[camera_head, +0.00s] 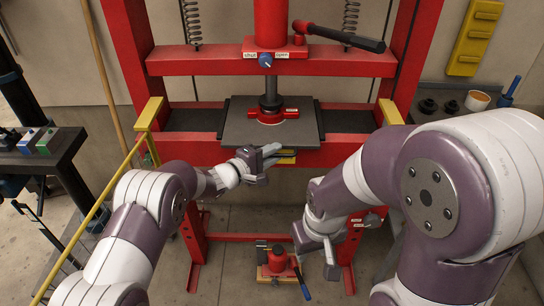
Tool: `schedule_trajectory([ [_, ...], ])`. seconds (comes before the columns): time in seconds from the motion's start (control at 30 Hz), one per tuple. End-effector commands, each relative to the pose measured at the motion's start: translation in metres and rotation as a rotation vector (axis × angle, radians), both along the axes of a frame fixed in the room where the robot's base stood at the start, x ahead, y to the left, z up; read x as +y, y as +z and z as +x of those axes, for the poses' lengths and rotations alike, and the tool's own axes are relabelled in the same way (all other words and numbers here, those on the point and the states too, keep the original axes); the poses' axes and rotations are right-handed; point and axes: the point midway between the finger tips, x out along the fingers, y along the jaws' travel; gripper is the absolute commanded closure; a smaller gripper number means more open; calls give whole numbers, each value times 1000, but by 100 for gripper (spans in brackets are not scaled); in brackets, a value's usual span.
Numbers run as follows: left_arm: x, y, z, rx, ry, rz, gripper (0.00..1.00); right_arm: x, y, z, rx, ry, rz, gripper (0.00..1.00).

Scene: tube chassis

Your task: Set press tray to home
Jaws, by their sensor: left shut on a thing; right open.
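The press tray (238,128) is a dark grey plate on the bed of the red press. It sits below the press ram (270,98), with a red fixture (272,116) on its middle. My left gripper (268,157) is at the tray's front edge, just left of centre, beside a small yellow piece (287,156). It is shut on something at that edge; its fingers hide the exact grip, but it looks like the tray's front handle. My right gripper (326,260) is open, low and right of centre, pointing down in front of the press and apart from the tray.
The press frame (270,63) has a valve knob (265,60) and a black lever (345,38). A red bottle jack (277,260) with a blue-ended handle stands on the floor near my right gripper. Side benches stand at left (62,150) and right (425,95).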

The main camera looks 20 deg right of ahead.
Motion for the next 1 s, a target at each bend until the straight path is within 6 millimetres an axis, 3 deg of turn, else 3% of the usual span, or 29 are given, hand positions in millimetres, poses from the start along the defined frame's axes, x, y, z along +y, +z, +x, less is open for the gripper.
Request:
schedule_trajectory([
  [0.2,2,-5,0,9,4,7,100,0,0,0,0,0,0,57],
  [0.23,2,-5,0,9,4,7,74,0,0,0,0,0,0,57],
  [0.27,2,-5,0,9,4,7,65,0,-1,0,0,0,0,57],
  [0.77,1,-1,0,2,2,2,65,0,0,0,0,0,0,57],
  [1.0,28,5,-14,3,4,0,65,0,2,0,0,0,0,57],
])
